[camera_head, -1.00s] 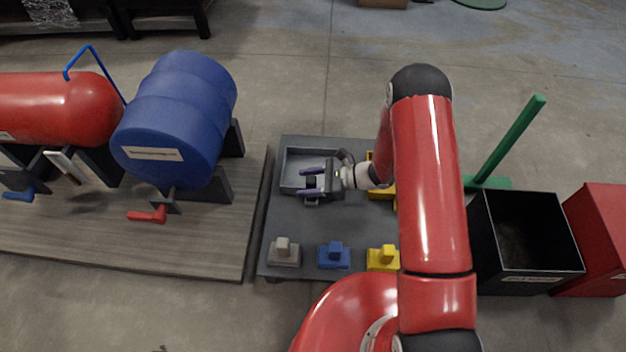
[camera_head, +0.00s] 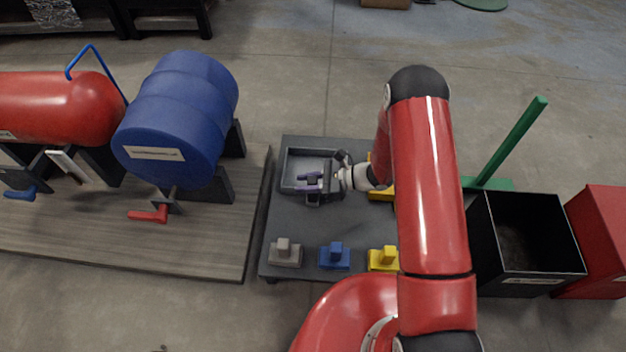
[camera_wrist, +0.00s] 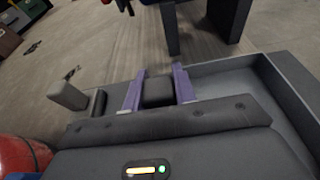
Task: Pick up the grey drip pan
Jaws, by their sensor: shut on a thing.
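The grey drip pan (camera_head: 310,155) is a shallow rectangular tray at the back left of the dark grey table. In the wrist view its walls (camera_wrist: 290,88) show at the right. My gripper (camera_head: 303,183) is at the pan's front part. Its two purple fingers are closed on both sides of a dark grey block-like grip (camera_wrist: 157,92), which looks like part of the pan. The pan seems level and on or very near the table; any small gap under it cannot be told. My gripper body hides the pan's near right part.
Grey (camera_head: 285,254), blue (camera_head: 335,257) and yellow (camera_head: 383,259) knobbed blocks stand along the table's front. A blue drum (camera_head: 180,115) lies on a stand at left. A black open bin (camera_head: 525,240) stands right. The table middle is clear.

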